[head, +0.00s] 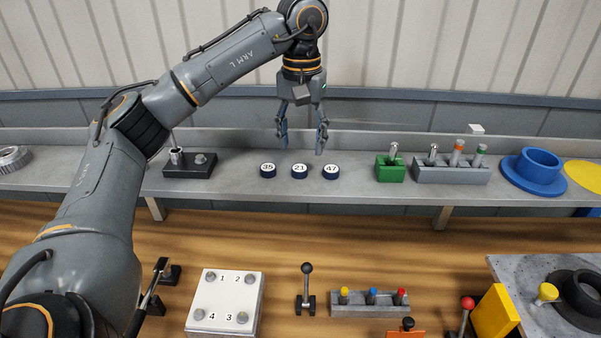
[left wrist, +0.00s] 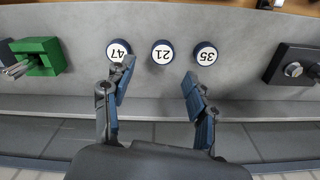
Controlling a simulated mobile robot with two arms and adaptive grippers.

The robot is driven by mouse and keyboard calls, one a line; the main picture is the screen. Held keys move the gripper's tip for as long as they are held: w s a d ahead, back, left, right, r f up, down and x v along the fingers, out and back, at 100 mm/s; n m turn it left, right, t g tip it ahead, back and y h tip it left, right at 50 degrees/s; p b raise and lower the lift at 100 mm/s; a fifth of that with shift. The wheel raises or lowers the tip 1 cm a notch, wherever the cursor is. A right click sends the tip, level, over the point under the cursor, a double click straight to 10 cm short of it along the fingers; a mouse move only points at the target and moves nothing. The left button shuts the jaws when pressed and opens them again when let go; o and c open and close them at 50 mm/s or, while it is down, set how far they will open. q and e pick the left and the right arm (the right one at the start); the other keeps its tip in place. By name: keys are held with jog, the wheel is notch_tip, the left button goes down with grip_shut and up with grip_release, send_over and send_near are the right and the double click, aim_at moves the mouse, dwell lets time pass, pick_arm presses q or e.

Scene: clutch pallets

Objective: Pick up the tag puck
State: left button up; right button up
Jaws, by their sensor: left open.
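Three round dark-blue tag pucks with white numbered tops stand in a row on the grey shelf: puck 35 (head: 268,170), puck 21 (head: 300,171) and puck 47 (head: 331,171). My left gripper (head: 302,148) is open and empty, fingers pointing down, above and a little behind the row. In the left wrist view the pucks show upside down: puck 47 (left wrist: 119,50) lies just past one fingertip, puck 21 (left wrist: 162,53) between the fingers' lines, and puck 35 (left wrist: 205,53) just past the other fingertip. No contact with a puck is visible. My right gripper is out of view.
On the grey shelf (head: 350,188), a black block (head: 190,170) with metal pins stands left of the pucks. A green block (head: 390,168), a grey peg holder (head: 452,172) and a blue flanged ring (head: 535,172) stand right. Below is a wooden bench (head: 270,240) with fixtures.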

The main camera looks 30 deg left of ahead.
aim_at(299, 168)
pick_arm(q)
jog(key=shift+f, duration=0.15)
jog(key=shift+s+f, duration=0.15)
jog(key=shift+f, duration=0.1)
notch_tip(299, 168, down, 4)
jog(key=shift+s+a+p, duration=0.1)
jog(key=shift+s+p, duration=0.05)
jog(key=shift+p, duration=0.75)
jog(key=shift+f, duration=0.25)
jog(key=c, duration=1)
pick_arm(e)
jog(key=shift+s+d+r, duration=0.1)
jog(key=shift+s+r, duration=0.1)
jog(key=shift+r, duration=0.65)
